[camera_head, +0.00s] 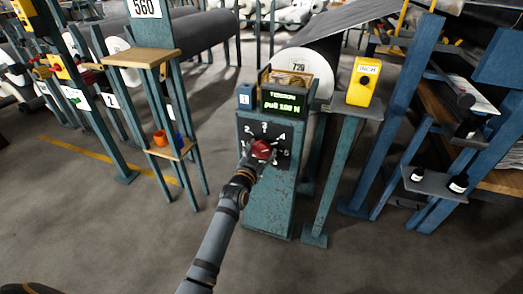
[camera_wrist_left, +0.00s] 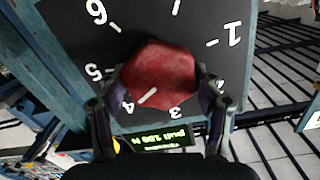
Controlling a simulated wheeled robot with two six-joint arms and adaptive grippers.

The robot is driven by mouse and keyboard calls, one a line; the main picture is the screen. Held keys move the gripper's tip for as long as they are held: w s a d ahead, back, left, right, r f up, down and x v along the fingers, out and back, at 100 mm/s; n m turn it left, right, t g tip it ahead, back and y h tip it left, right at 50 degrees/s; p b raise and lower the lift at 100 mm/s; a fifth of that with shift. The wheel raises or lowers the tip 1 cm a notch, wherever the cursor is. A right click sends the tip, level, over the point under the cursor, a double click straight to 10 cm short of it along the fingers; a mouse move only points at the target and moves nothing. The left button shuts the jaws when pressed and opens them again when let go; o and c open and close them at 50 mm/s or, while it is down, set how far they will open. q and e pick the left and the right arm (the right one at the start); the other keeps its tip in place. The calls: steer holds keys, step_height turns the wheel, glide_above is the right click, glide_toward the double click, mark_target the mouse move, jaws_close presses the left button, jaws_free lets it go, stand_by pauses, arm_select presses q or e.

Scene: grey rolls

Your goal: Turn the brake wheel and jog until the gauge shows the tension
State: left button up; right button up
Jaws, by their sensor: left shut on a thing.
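The red brake wheel (camera_head: 262,149) sits on a dark dial plate (camera_head: 283,131) with white numbers, on the front of a worn teal stand. My left gripper (camera_head: 258,153) is shut on it; in the left wrist view the fingers press both sides of the red wheel (camera_wrist_left: 160,73). Its white mark points close to the 4, on the side toward the 3. Above the dial, the tension display (camera_head: 284,103) shows green text that looks like "pull 100 N". A yellow box labelled INCH (camera_head: 363,82) stands on a post to the right. My right gripper is not in view.
A large roll with a white end (camera_head: 305,68) lies behind the stand. A teal rack with a small shelf of dark bottles (camera_head: 436,182) is at right. The front floor is clear.

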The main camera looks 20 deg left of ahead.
arm_select(q)
steer(key=o, duration=1.2)
steer(key=shift+c, duration=0.2)
steer(key=s, duration=1.2)
steer(key=shift+a, duration=0.25)
steer(key=shift+r, duration=0.1)
